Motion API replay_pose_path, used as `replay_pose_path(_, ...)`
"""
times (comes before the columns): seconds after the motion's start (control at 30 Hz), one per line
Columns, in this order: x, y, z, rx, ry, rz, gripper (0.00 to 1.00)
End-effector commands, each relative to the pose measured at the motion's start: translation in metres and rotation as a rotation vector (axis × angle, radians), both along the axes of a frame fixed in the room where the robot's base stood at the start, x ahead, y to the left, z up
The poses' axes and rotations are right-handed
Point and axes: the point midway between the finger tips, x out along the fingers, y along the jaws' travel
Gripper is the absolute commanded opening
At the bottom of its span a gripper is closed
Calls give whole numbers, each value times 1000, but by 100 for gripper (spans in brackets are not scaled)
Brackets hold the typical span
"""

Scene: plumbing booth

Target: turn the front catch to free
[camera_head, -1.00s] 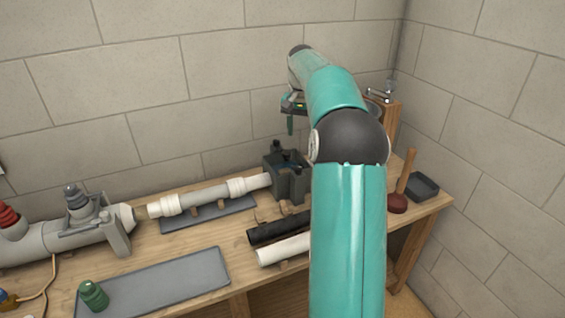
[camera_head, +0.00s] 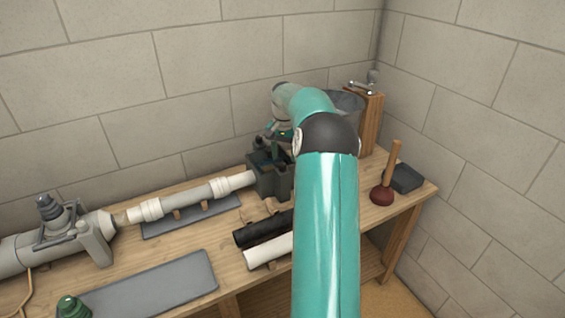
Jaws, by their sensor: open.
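A dark grey-green clamp block (camera_head: 268,180) stands on the workbench at the right end of the white pipe (camera_head: 200,193). Catches on its top are small and mostly covered by my gripper, so I cannot tell the front catch or its position. My gripper (camera_head: 275,151) is open, pointing down at the top of the block. I cannot tell whether its fingers touch or straddle a catch. My teal arm hides the block's right side.
A black pipe (camera_head: 263,227) and a white pipe piece (camera_head: 268,250) lie in front of the block. A plunger (camera_head: 384,190), a dark tray (camera_head: 405,178) and a wooden stand (camera_head: 371,125) are to the right. A grey mat (camera_head: 160,286) lies at front left.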

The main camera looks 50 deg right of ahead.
Motion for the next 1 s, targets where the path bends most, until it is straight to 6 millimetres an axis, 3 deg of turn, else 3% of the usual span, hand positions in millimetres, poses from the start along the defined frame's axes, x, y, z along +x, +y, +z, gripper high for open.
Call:
replay_pose_path(0.2,2,1,-33,3,1,2,49)
replay_pose_path(0.57,5,2,-41,0,-1,4,49)
replay_pose_path(0.6,5,2,-41,0,-1,4,47)
replay_pose_path(0.83,5,2,-41,0,-1,4,4)
replay_pose_path(1.0,5,1,-41,0,-1,9,4)
